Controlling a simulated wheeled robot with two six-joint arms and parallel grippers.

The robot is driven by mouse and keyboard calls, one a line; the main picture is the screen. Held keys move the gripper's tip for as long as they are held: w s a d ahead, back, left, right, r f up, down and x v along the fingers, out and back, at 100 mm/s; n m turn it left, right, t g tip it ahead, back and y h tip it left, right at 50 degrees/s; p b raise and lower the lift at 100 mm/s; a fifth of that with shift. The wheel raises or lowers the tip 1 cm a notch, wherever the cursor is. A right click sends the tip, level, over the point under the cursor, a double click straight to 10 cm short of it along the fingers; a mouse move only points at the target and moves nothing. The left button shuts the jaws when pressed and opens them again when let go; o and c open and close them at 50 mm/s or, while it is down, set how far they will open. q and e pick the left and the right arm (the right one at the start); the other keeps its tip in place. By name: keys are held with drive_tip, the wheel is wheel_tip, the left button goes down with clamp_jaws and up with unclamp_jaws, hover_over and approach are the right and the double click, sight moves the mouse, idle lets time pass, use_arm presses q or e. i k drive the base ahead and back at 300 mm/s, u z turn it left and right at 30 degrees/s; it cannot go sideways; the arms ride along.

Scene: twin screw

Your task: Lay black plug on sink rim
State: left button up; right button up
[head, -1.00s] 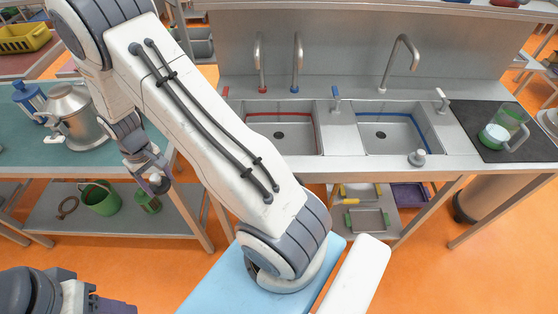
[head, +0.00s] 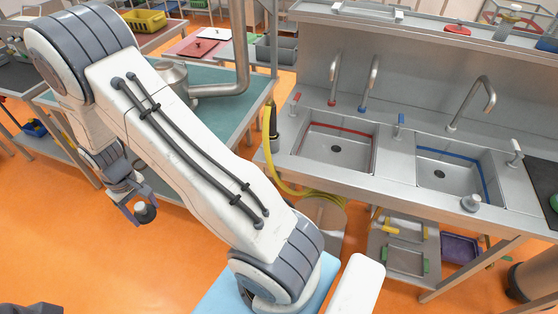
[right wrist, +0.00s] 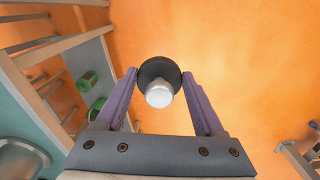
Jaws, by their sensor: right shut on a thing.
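My right gripper (head: 139,212) is shut on the black plug (head: 147,217) and holds it over the orange floor, left of the sink unit. In the right wrist view the plug is a black disc (right wrist: 155,69) with a pale knob, between the purple fingers of that gripper (right wrist: 158,82). The steel sink rim (head: 379,186) surrounds two basins at the right of the head view. The left basin (head: 325,152) has a red stripe, the right basin (head: 443,178) a blue one. My left gripper is not in view.
Taps (head: 483,97) stand along the back. A yellow hose (head: 268,172) hangs by the unit's left end. A teal-topped table (head: 215,112) stands behind my right arm. Open floor lies around the gripper.

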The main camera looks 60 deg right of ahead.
sight(337, 172)
drive_tip(key=k, duration=0.5)
drive_tip(key=z, duration=0.95)
drive_tip(key=i, duration=0.5)
